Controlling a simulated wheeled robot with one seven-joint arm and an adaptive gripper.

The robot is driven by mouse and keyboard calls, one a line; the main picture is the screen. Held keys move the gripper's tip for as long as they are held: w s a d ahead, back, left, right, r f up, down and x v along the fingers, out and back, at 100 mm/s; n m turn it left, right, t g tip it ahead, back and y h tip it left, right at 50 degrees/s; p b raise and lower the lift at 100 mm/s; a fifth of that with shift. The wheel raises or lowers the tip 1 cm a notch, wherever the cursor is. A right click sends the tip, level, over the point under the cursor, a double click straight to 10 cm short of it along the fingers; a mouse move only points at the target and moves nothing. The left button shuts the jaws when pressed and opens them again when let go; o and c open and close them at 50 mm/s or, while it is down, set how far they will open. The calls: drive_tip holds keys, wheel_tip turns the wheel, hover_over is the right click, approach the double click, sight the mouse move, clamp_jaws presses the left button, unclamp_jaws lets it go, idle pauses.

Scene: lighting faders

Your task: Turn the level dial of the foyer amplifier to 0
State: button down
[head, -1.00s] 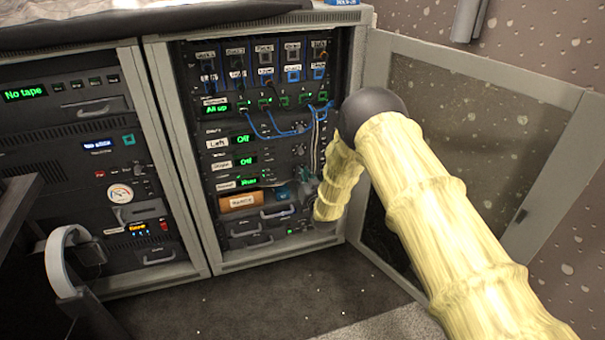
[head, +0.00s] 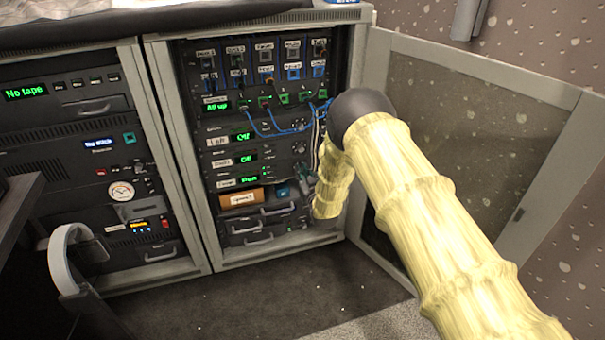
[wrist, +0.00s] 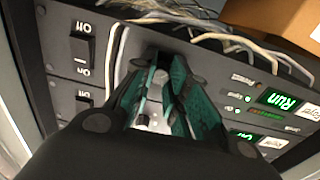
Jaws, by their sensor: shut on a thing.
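The foyer amplifier (head: 225,184) is the lowest of the three amplifier units in the right rack, and its green display reads "Run". In the wrist view the lit "Run" display (wrist: 277,101) is upside down on the right. My gripper (wrist: 163,75) is shut on a dial (wrist: 155,112), a grey and white knob partly visible between the green finger pads. The fingers hide most of the dial and its scale, so I cannot read its setting. In the head view my gripper (head: 305,177) is small and dark against the right side of the rack.
A black rocker switch (wrist: 82,50) marked Off and On sits left of my fingers, with another below it. White cables (wrist: 215,37) hang close by, near a brown box (head: 240,198). The open rack door (head: 530,220) stands right of my arm.

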drive_tip(key=c, duration=1.3)
unclamp_jaws()
drive_tip(key=shift+c, duration=0.2)
drive_tip(key=shift+d, duration=0.1)
drive_tip(key=v, duration=1.2)
